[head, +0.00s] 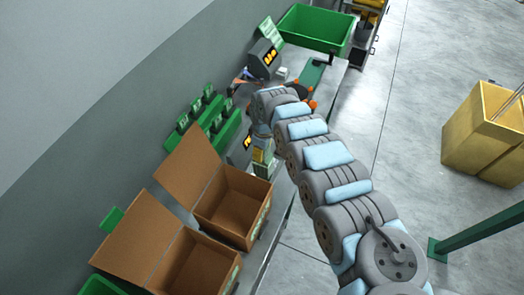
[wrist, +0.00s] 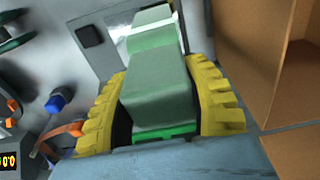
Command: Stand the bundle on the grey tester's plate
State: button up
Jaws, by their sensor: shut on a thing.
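The bundle (wrist: 155,85) is a pale green, folded block of webbing. In the wrist view it sits between the yellow ribbed fingers of my gripper (wrist: 168,98), which is shut on it. In the head view my gripper (head: 262,156) hangs below the arm's end, just above the open boxes in the picture, and the bundle is mostly hidden there. A grey device with an orange display (head: 265,58) stands farther along the bench. Another orange display (head: 247,142) shows beside my gripper. I cannot tell which belongs to the tester; its plate is not clearly visible.
Two open cardboard boxes (head: 230,206) stand close to my gripper; one wall (wrist: 254,50) fills the wrist view's right side. Green racks (head: 205,122) line the wall. A green bin (head: 316,27) is at the far end. A blue-capped item (wrist: 56,102) and orange parts lie left.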

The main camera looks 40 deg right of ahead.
jog(key=shift+f, duration=0.55)
jog(key=o, duration=1.3)
jog(key=shift+r, duration=0.15)
jog(key=shift+d+r, duration=0.15)
jog(key=shift+r, duration=0.45)
jog(key=r, duration=1)
jog(key=shift+s+r, duration=0.3)
